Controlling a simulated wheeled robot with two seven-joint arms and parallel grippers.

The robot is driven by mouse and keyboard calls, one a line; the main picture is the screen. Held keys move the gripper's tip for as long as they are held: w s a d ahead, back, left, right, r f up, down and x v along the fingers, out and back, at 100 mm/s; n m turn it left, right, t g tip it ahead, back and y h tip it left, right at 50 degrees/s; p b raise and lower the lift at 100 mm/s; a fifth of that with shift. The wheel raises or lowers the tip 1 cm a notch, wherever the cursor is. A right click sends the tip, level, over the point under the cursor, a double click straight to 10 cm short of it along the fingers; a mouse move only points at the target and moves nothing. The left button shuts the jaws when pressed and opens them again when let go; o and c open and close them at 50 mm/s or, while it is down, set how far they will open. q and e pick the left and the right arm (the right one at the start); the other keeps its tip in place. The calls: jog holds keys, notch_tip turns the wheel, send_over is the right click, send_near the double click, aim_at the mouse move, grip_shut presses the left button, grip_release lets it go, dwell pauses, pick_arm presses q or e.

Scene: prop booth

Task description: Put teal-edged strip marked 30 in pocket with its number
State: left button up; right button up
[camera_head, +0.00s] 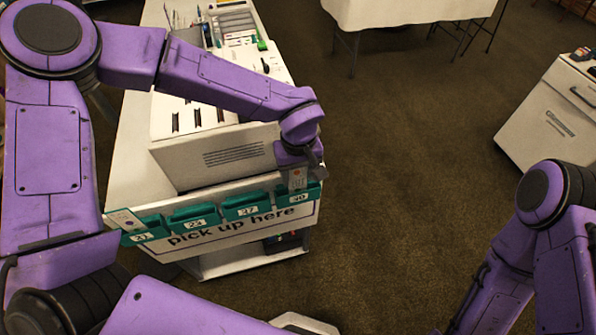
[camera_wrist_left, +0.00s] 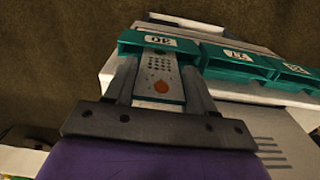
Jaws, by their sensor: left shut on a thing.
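My left gripper (camera_head: 297,172) is shut on a pale strip (camera_head: 297,180) just above the teal pocket marked 30 (camera_head: 301,194), the rightmost in the row. The left wrist view shows the strip (camera_wrist_left: 160,88), with dark dots and an orange spot, between the two fingers. Its far end meets the mouth of pocket 30 (camera_wrist_left: 130,40); how deep it sits I cannot tell.
Pockets 27 (camera_head: 241,206), another (camera_head: 193,216) and 21 (camera_head: 150,234) line the counter's front above a "pick up here" sign (camera_head: 205,238). Another pale strip (camera_head: 124,219) stands at pocket 21. A white slotted box (camera_head: 222,157) is behind. Open floor lies right.

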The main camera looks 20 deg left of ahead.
pick_arm(q)
jog(key=o, duration=0.8)
jog(key=shift+r, duration=0.1)
notch_tip(320, 180, up, 10)
jog(key=shift+r+b, duration=0.2)
jog(key=shift+b, duration=0.15)
